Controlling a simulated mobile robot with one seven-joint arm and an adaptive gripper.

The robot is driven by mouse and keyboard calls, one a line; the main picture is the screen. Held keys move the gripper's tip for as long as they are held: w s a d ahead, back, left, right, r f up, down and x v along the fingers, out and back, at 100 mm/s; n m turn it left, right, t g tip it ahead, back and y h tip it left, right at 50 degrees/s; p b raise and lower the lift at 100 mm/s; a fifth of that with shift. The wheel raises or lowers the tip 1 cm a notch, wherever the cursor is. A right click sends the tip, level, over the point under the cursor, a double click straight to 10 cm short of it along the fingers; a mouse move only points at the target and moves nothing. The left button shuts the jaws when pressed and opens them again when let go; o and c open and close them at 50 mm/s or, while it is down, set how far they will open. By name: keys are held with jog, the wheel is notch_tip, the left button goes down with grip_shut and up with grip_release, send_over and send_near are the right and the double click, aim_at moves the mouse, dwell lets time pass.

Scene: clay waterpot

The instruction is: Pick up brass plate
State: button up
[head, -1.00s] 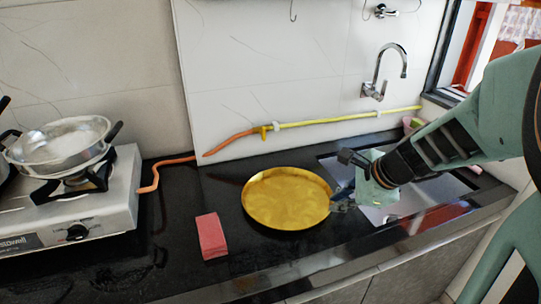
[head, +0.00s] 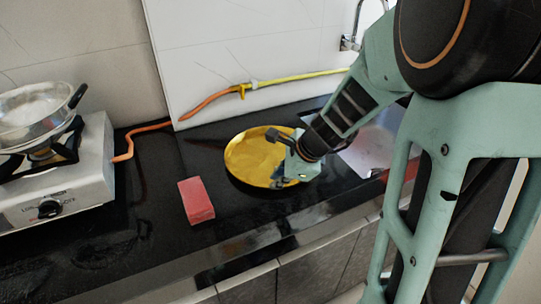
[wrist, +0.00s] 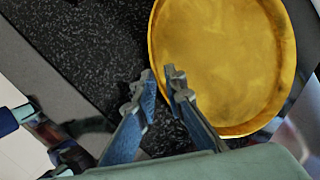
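The brass plate (head: 255,152) is a round, golden dish with a raised rim, over the black counter in the head view. A dark shadow shows along its lower left edge; whether it is slightly raised is hard to tell. My gripper (head: 282,158) is at its right side and covers part of it. In the wrist view the brass plate (wrist: 225,60) fills the upper right. My gripper's (wrist: 162,78) two fingertips are close together, one on each side of the rim, and it looks shut on that rim.
A red block (head: 196,200) lies left of the plate. A steel stove (head: 60,180) with a metal pan (head: 35,115) stands at the far left. An orange and yellow hose (head: 250,88) runs along the wall. The sink (head: 372,150) lies to the right, behind my arm.

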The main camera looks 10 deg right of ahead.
aim_at(267, 187)
jog(key=x, duration=0.3)
jog(key=shift+w+a+f+b, duration=0.15)
jog(key=shift+f+b, duration=0.2)
jog(key=shift+b, duration=0.05)
grip_shut()
jog(key=shift+r, duration=0.15)
